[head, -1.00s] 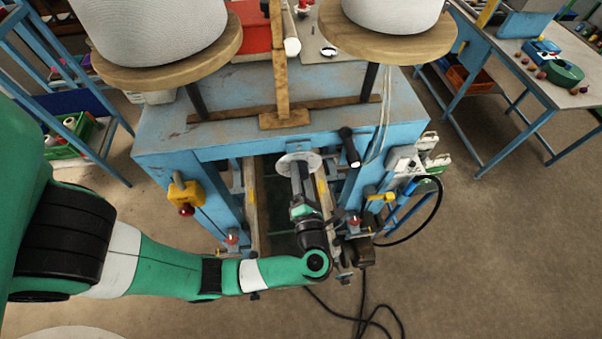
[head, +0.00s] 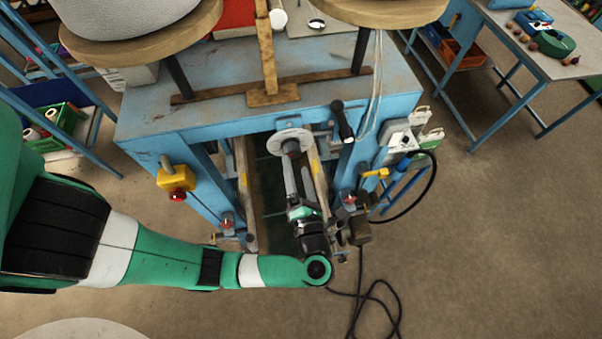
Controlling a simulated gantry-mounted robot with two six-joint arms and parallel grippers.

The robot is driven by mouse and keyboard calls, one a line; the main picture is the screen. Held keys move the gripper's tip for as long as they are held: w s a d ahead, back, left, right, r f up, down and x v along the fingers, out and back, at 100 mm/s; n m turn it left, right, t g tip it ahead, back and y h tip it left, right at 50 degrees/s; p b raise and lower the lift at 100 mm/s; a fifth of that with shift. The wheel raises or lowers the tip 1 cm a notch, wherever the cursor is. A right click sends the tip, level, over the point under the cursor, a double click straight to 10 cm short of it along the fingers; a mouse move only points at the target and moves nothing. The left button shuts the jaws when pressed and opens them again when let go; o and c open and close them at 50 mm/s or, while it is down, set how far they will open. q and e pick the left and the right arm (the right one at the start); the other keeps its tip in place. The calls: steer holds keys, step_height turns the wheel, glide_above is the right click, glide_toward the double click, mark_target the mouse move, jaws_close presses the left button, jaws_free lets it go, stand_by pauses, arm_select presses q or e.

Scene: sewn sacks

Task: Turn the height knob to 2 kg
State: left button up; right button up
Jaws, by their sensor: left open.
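The height knob (head: 291,147) is a small grey knob at the centre of a pale round dial plate (head: 284,137). The plate sits on the front of the blue machine, in the upper middle of the head view. My left gripper (head: 296,168) is just below and in front of the knob, with its fingers pointing up at it. It is open, and no object shows between the fingers. I cannot tell whether a fingertip touches the knob. The dial's markings are too small to read. My right gripper is out of view.
A yellow box with a red button (head: 176,180) is left of the dial. A black handle (head: 342,120) is close on its right. Rails flank the gripper below. A black cable (head: 372,290) lies on the floor.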

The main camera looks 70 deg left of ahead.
arm_select(q)
steer(key=s+d+b, duration=0.1)
steer(key=d, duration=0.5)
steer(key=shift+s+r, duration=0.1)
